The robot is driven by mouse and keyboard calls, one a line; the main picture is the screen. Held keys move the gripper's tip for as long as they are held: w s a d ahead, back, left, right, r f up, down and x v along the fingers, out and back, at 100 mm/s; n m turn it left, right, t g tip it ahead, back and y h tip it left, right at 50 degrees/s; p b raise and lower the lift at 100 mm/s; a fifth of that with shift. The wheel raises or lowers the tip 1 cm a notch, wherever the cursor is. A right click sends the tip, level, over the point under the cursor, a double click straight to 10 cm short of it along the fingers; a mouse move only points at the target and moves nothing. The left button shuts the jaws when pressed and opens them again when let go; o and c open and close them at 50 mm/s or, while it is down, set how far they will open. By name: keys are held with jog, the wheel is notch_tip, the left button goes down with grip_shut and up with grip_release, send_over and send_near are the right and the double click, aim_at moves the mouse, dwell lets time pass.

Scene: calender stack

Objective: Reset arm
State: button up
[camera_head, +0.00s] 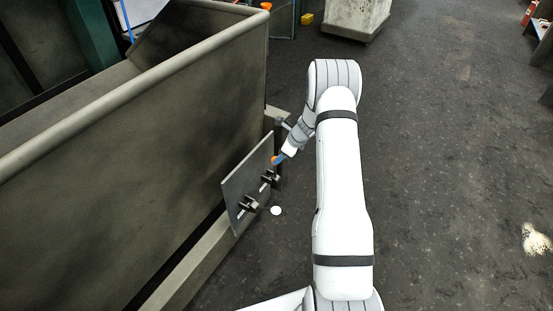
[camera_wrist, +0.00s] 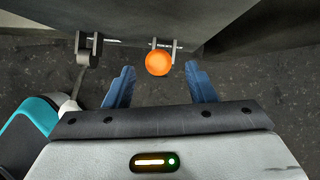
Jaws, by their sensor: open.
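My gripper (camera_wrist: 160,88) is open, with its two blue fingers apart and nothing between them. In the wrist view an orange ball-shaped knob (camera_wrist: 159,62) sits just beyond the fingertips, in front of a bracket on a grey panel. In the head view my arm reaches forward and bends back toward the panel (camera_head: 246,183), and the gripper end is beside the orange knob (camera_head: 275,160). Whether a finger touches the knob cannot be told.
The panel is on the side of a large grey machine housing (camera_head: 190,110) at the left. A second bracket (camera_head: 248,203) is on the panel, and another shows in the wrist view (camera_wrist: 89,48). Dark floor (camera_head: 450,170) is open on the right. A pale block (camera_head: 355,18) stands at the back.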

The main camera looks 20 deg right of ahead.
jog(key=shift+s+d+r, duration=0.2)
jog(key=shift+r, duration=0.25)
jog(key=s+a+r+n+p, duration=0.2)
jog(key=s+a+r+n, duration=0.15)
jog(key=r, duration=0.55)
jog(key=s+a+r+n+g+h+p, duration=0.1)
jog(key=s+a+r+n+p, duration=0.3)
jog(key=r, duration=0.6)
jog(key=s+a+r+n+b, duration=0.1)
jog(key=s+a+r+n, duration=0.1)
jog(key=s+r+n, duration=0.5)
jog(key=s+a+r+n+h+p, duration=0.1)
jog(key=s+r+n+p, duration=0.1)
jog(key=s+r+n, duration=0.3)
jog(key=s+a+r+n+h+p, duration=0.1)
jog(key=s+r+n+h+p, duration=0.1)
jog(key=s+r+n, duration=0.4)
jog(key=shift+s+a+r+h+p, duration=0.15)
jog(key=shift+s+r+p, duration=0.3)
jog(key=shift+s+r, duration=1.75)
jog(key=shift+s+a+r+h+p, duration=0.15)
jog(key=shift+s+r+p, duration=0.3)
jog(key=shift+s, duration=3.45)
